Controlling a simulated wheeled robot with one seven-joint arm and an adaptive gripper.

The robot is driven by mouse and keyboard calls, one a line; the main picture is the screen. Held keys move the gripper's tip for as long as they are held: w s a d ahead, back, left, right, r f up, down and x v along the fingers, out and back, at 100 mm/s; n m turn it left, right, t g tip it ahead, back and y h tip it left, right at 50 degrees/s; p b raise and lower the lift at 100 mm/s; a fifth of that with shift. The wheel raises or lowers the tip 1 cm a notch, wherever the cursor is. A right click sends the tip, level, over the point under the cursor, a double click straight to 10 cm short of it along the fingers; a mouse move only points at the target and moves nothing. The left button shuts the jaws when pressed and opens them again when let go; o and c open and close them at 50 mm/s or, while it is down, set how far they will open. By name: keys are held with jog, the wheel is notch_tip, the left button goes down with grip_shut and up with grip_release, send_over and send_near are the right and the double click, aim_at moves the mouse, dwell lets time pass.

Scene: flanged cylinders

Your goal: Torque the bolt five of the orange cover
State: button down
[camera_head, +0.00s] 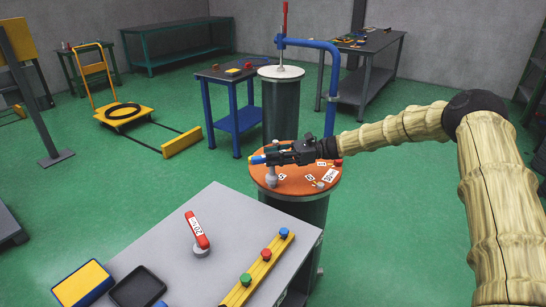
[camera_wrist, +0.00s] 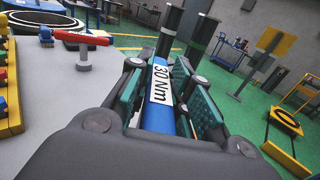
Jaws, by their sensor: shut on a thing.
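The orange cover (camera_head: 307,184) lies on top of a dark green flanged cylinder and carries several small white number labels. Which label marks bolt five is too small to read surely. My gripper (camera_head: 283,153) is over the left part of the cover, shut on a blue torque wrench. In the wrist view the blue wrench (camera_wrist: 182,124) lies between the green finger pads of my gripper (camera_wrist: 176,85), with a white "30 Nm" label. In the head view a grey head (camera_head: 271,176) hangs below the tool at the cover's left side; whether it touches a bolt is unclear.
A red wrench (camera_head: 196,230) stands on the grey table (camera_head: 165,215), beside a yellow rack (camera_head: 262,268) with green, red and blue knobs. A black tray (camera_head: 138,288) and yellow block (camera_head: 82,284) are at front left. A second cylinder (camera_head: 281,108) stands behind the cover.

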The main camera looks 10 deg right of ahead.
jog(key=shift+f+b, duration=0.6)
jog(key=shift+f, duration=0.5)
dwell(0.9)
jog(key=shift+s+f+m+t+h, duration=0.1)
jog(key=shift+m+t+h, duration=0.15)
jog(key=shift+m+t, duration=0.7)
jog(key=shift+w+f+m+t+h, duration=0.15)
jog(key=shift+m+t, duration=0.35)
jog(key=shift+t, duration=0.8)
jog(key=shift+s+f+m+t+h, duration=0.15)
jog(key=shift+m+t+h, duration=0.15)
jog(key=shift+m+t, duration=0.65)
jog(key=shift+r+m+t+h, duration=0.1)
jog(key=shift+m+t+h, duration=0.75)
jog(key=shift+t, duration=0.85)
jog(key=shift+r+y, duration=0.2)
jog(key=shift+y, duration=0.05)
dwell(0.5)
